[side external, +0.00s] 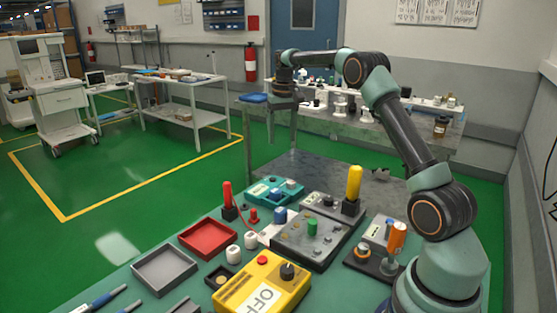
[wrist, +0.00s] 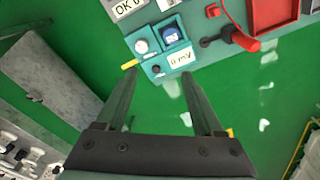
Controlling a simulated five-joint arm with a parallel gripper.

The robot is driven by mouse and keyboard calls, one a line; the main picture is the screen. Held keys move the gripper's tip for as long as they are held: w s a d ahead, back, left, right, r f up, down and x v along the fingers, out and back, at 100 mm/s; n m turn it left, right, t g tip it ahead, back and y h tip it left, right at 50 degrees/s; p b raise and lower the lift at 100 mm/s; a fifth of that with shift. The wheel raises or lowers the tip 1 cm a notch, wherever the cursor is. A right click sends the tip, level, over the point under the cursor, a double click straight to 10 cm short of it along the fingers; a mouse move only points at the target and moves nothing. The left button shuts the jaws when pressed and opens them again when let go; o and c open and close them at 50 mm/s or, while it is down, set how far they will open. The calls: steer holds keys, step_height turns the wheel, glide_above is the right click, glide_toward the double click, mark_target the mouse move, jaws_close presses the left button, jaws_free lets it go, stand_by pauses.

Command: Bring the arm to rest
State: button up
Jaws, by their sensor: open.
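My arm reaches from its base at the right of the side view, up and over toward the back. My gripper (side external: 283,145) hangs fingers down, high up and beyond the far edge of the green work table (side external: 135,293). In the wrist view my gripper (wrist: 159,76) is open, with two dark fingers apart and nothing between them. A teal meter reading "0 mV" (wrist: 181,57) shows past the fingertips; in the side view this teal unit (side external: 262,194) sits at the table's far edge. The gripper appears clear of it.
The table holds a yellow box marked OFF (side external: 255,291), a red tray (side external: 208,238), a grey tray (side external: 163,270), a grey panel with a green knob (side external: 291,247) and a yellow-handled part (side external: 354,183). Behind stands a grey bench (side external: 348,180) with bottles.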

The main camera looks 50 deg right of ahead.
steer(key=s+a+r+n+t, duration=0.1)
steer(key=s+a+r, duration=0.25)
steer(key=a, duration=0.35)
steer(key=s+a+r+n+t, duration=0.1)
steer(key=s+a+r+n, duration=0.15)
steer(key=a+r, duration=0.35)
steer(key=s+a+f+n+t, duration=0.1)
steer(key=s+a+f, duration=0.1)
steer(key=s+a, duration=0.4)
steer(key=s+a+f+n+t, duration=0.1)
steer(key=s+a+f, duration=0.2)
steer(key=s+a, duration=0.3)
steer(key=s, duration=0.2)
steer(key=shift+s+f+n+t, duration=0.15)
steer(key=shift+s+n+t, duration=0.2)
steer(key=shift+s+t, duration=0.05)
steer(key=shift+a, duration=0.1)
